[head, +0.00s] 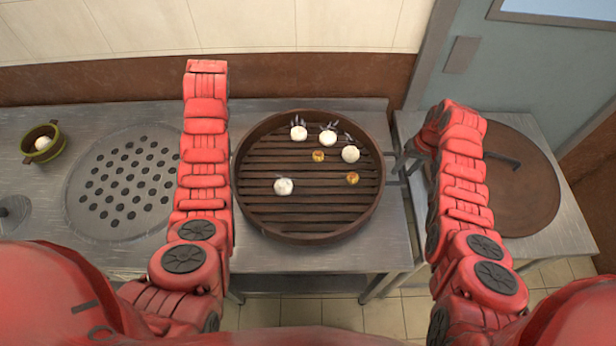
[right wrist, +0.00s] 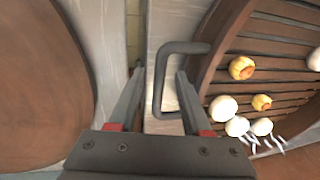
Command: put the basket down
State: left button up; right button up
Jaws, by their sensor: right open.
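The basket (head: 308,237) is a round brown steamer with a slatted floor, and it appears to rest level on the middle steel table. It holds several white buns and two small yellow pieces. My right gripper (head: 398,162) is at the basket's right side. In the right wrist view the right gripper (right wrist: 160,74) is open, its fingers on either side of the basket's dark bar handle (right wrist: 160,82). I cannot tell whether either finger touches it. My left arm stands along the basket's left side. My left gripper and any left handle are hidden.
A round perforated plate (head: 125,180) is set in the left counter. A green pot (head: 45,144) with a white piece in it stands further left. A brown round lid (head: 520,185) with a dark handle lies on the right counter. A narrow gap separates the tables.

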notch_tip(320, 180, up, 10)
jog(key=d, duration=0.2)
jog(key=shift+f, duration=0.25)
dwell(0.4)
